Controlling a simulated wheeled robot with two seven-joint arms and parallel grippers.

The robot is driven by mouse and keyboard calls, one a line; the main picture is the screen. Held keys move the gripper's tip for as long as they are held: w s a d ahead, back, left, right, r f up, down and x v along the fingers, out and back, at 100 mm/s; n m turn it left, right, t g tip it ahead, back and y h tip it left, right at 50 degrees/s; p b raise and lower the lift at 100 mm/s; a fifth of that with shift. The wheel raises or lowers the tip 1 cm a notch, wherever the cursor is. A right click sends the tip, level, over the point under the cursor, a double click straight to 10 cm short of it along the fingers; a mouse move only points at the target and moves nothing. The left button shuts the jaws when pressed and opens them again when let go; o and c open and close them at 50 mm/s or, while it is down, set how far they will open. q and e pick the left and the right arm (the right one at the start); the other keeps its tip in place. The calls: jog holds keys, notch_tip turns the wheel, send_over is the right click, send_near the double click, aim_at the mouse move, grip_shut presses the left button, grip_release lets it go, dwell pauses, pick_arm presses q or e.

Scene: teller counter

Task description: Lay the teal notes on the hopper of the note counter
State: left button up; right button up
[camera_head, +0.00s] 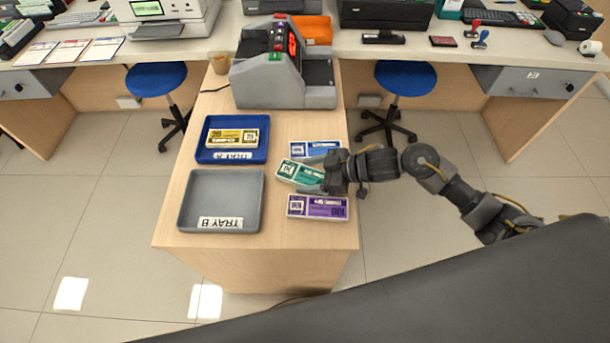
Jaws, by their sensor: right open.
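The teal notes (292,170) lie as a flat bundle on the wooden counter, between a blue bundle and a purple bundle. My right gripper (316,176) comes in from the right, open, with its fingers at the right end of the teal notes; the fingers partly hide that end, and I cannot tell whether they touch it. The note counter (283,70) is a grey machine at the far end of the counter. Orange notes or an orange sheet (313,28) show at its back. My left gripper is not in view.
Blue notes (310,149) lie just behind the teal bundle and purple notes (317,207) just in front. A blue tray A (213,128) holds yellow notes (232,137). A grey tray B (187,202) is empty.

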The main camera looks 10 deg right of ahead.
aim_at(310, 176)
jog(key=c, duration=0.9)
jog(key=shift+r, duration=0.1)
jog(key=shift+r, duration=0.25)
notch_tip(310, 176, up, 3)
jog(key=shift+f, duration=0.1)
jog(key=d+r+b, duration=0.1)
jog(key=d+r, duration=0.8)
jog(key=d, duration=0.5)
jog(key=s+a+r, duration=0.1)
jog(key=s+a+r+m+t, duration=0.1)
jog(key=s+a+m+h, duration=0.1)
jog(key=a, duration=0.1)
jog(key=shift+a+r+t+p, duration=0.1)
jog(key=shift+r+t+p, duration=0.25)
jog(key=shift+r+t, duration=0.05)
